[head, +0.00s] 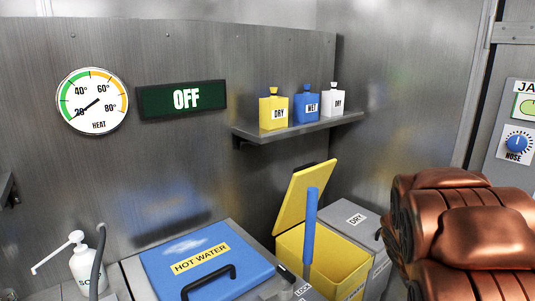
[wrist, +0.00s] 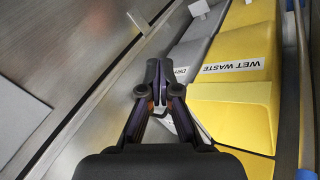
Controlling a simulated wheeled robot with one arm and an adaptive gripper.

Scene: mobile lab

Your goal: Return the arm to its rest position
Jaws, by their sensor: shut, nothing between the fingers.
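My gripper (wrist: 154,82) shows in the wrist view with its fingers together and nothing between them. It is above the edge of the grey and yellow waste bins, apart from any object I can make out. In the head view, copper-coloured links of my arm (head: 465,235) fill the lower right. The gripper itself is not in the head view.
A yellow bin (head: 318,262) stands with its lid raised beside a grey dry bin (head: 352,217). A blue hot water lid (head: 205,262) and a soap bottle (head: 85,268) are at lower left. A shelf (head: 300,127) holds yellow, blue and white bottles.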

